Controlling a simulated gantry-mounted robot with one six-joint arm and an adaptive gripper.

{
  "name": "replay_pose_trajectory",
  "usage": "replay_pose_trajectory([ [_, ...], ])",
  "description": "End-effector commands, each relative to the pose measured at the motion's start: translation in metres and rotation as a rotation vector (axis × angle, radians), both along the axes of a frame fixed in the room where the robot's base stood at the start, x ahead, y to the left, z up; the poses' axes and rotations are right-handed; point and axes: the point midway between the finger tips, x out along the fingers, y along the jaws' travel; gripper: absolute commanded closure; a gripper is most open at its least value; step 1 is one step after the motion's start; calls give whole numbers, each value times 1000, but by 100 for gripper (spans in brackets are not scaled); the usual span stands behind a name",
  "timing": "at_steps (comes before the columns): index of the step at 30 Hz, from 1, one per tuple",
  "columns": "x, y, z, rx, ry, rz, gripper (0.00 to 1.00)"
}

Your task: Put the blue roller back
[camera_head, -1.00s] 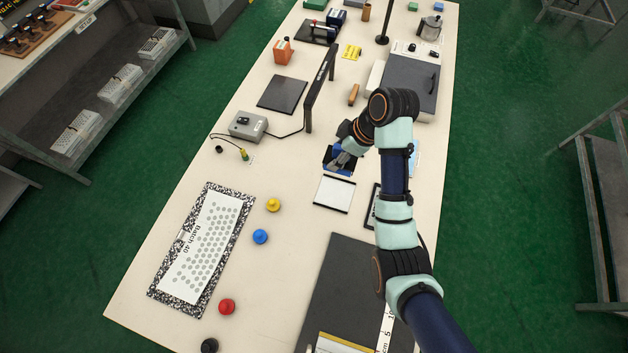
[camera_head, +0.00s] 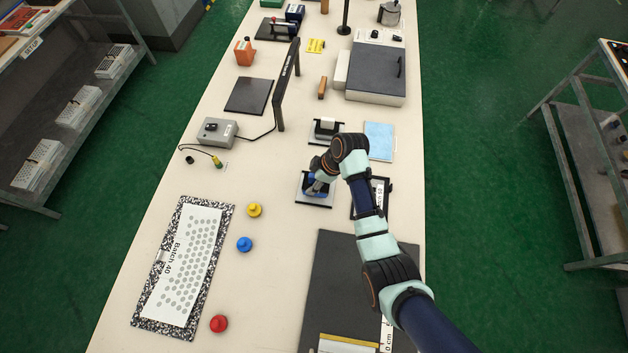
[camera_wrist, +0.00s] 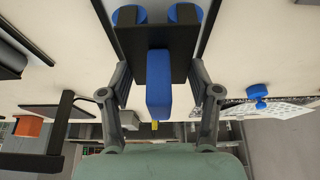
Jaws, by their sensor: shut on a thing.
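The blue roller shows in the wrist view as a black frame (camera_wrist: 155,38) with blue roller ends (camera_wrist: 183,13) and a blue handle (camera_wrist: 158,88). My gripper (camera_wrist: 158,75) is shut on the handle, one finger on each side. In the head view, my gripper (camera_head: 319,187) is over the white dark-edged panel (camera_head: 313,201), with a bit of blue showing beneath it. I cannot tell whether the roller touches the panel. A dark stand (camera_head: 327,131) with a pale block on it is just behind the panel.
A light-blue sheet (camera_head: 379,141) lies right of the stand. A dark-framed item (camera_head: 377,196) is close by on the right. Yellow (camera_head: 254,210), blue (camera_head: 244,244) and red (camera_head: 219,324) knobs stand to the left. A dark mat (camera_head: 340,270) lies in front.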

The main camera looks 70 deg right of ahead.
Motion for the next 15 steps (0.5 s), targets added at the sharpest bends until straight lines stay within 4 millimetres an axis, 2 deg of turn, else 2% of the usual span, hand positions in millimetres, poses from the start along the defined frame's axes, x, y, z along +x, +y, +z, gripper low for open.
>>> replay_pose_trajectory([
  [1, 0, 0, -11, 0, 0, -1, 73],
  [2, 0, 0, -13, 0, 0, -1, 73],
  [15, 0, 0, -20, -2, -1, -1, 73],
])
